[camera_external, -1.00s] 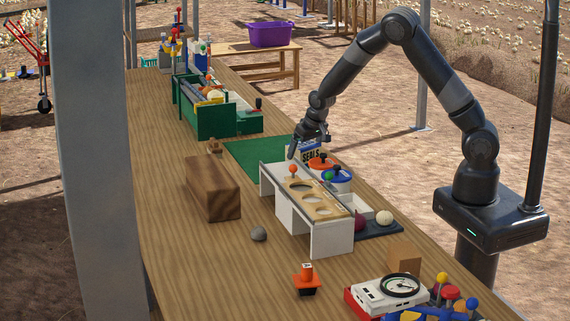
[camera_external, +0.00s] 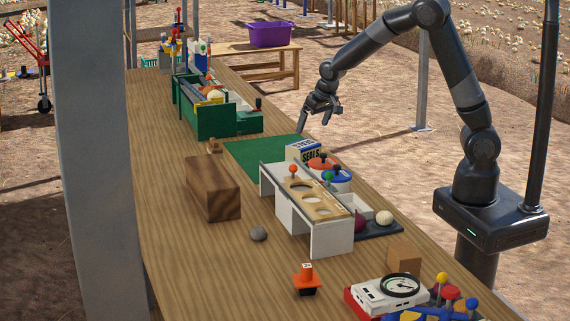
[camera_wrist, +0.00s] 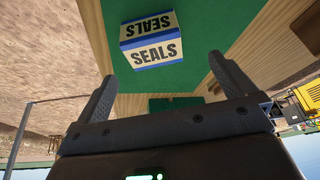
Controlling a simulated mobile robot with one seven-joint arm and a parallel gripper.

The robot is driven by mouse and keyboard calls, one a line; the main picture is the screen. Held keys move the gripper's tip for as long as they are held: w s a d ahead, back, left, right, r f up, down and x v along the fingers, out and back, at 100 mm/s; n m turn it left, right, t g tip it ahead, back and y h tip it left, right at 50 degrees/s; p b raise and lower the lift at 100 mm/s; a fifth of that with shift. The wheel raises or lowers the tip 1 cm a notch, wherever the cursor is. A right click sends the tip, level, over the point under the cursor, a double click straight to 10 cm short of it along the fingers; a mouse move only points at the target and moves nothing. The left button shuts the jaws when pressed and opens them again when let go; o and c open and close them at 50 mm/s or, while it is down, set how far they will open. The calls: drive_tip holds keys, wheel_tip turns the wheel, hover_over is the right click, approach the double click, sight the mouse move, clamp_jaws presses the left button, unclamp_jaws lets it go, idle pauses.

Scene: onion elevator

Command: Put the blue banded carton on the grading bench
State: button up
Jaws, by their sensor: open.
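The blue banded carton (camera_external: 304,151) is a cream box lettered SEALS. In the wrist view the carton (camera_wrist: 151,41) shows two lettered faces with blue bands, against green. My gripper (camera_external: 319,122) is open and empty, above and slightly right of the carton, apart from it. In the wrist view my two fingers (camera_wrist: 163,77) are spread wide. The long wooden bench top (camera_external: 165,150) carries these things; I cannot tell whether it is the grading bench.
The white stand (camera_external: 332,238) and red and blue lidded pots (camera_external: 335,176) crowd the carton's near side. A brown wooden block (camera_external: 212,188) lies left. Green bins (camera_external: 215,122) stand farther back. A purple tub (camera_external: 270,34) sits on a separate wooden table (camera_external: 233,48).

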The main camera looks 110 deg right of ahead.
drive_tip(key=a+r+n+t+y, duration=0.15)
drive_tip(key=a+r, duration=0.25)
drive_tip(key=a, duration=0.4)
drive_tip(key=w+a+r+n, duration=0.15)
drive_tip(key=a+r, duration=0.25)
drive_tip(key=a, duration=0.4)
drive_tip(key=s+a+r+n+t+y, duration=0.1)
drive_tip(key=a+r+n, duration=0.25)
drive_tip(key=a, duration=0.45)
drive_tip(key=s+a+r+n, duration=0.2)
drive_tip(key=s+a, duration=0.4)
drive_tip(key=a, duration=0.3)
drive_tip(key=s+a+r+n+t+y, duration=0.1)
drive_tip(key=s+a+r+n, duration=0.1)
drive_tip(key=s+a+n, duration=0.2)
drive_tip(key=s+a, duration=0.3)
drive_tip(key=a, duration=0.3)
drive_tip(key=shift+s+n, duration=0.25)
drive_tip(key=shift+n, duration=0.1)
